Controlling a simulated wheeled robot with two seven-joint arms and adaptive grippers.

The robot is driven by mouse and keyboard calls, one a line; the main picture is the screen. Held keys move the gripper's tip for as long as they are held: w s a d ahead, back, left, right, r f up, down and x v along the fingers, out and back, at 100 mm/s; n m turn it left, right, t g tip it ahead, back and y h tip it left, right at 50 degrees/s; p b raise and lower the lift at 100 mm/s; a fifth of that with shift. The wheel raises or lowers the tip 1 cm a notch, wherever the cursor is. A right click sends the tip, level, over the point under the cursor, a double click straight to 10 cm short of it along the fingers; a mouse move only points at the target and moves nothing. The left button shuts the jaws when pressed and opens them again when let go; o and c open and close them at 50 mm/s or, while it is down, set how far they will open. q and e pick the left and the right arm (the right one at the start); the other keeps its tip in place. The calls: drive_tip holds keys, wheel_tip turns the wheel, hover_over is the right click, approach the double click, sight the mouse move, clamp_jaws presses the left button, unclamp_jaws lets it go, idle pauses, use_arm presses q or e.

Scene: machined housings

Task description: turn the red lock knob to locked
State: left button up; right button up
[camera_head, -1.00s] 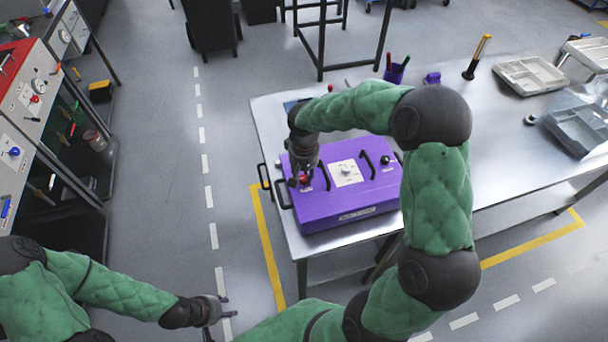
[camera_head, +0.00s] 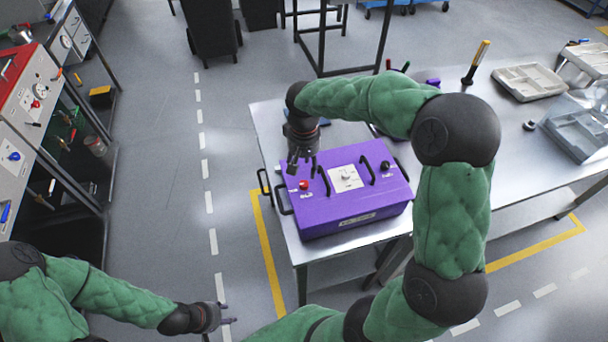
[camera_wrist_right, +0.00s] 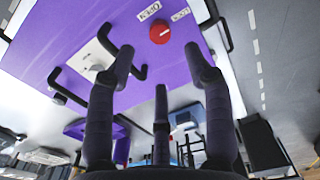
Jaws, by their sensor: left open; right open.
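The red lock knob (camera_head: 304,185) sits on the left part of the top of a purple housing (camera_head: 352,207). In the right wrist view the knob (camera_wrist_right: 160,29) is round, with a small pale mark. Two white labels are beside it; one seems to read OPEN (camera_wrist_right: 149,11), the other (camera_wrist_right: 180,15) is hard to read. My right gripper (camera_head: 302,166) is open and empty, just behind and above the knob, not touching it. Its fingers (camera_wrist_right: 160,68) are spread apart in the wrist view. My left gripper (camera_head: 228,314) is open and empty, low over the floor.
The housing stands on a metal table (camera_head: 450,150). It has black handles, a white dial plate (camera_head: 346,178) and a black knob (camera_head: 385,165). A screwdriver (camera_head: 476,62) and grey trays (camera_head: 530,78) are at the back right. A workbench (camera_head: 25,120) is at the far left.

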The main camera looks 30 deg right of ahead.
drive_tip(key=shift+r, duration=2.1)
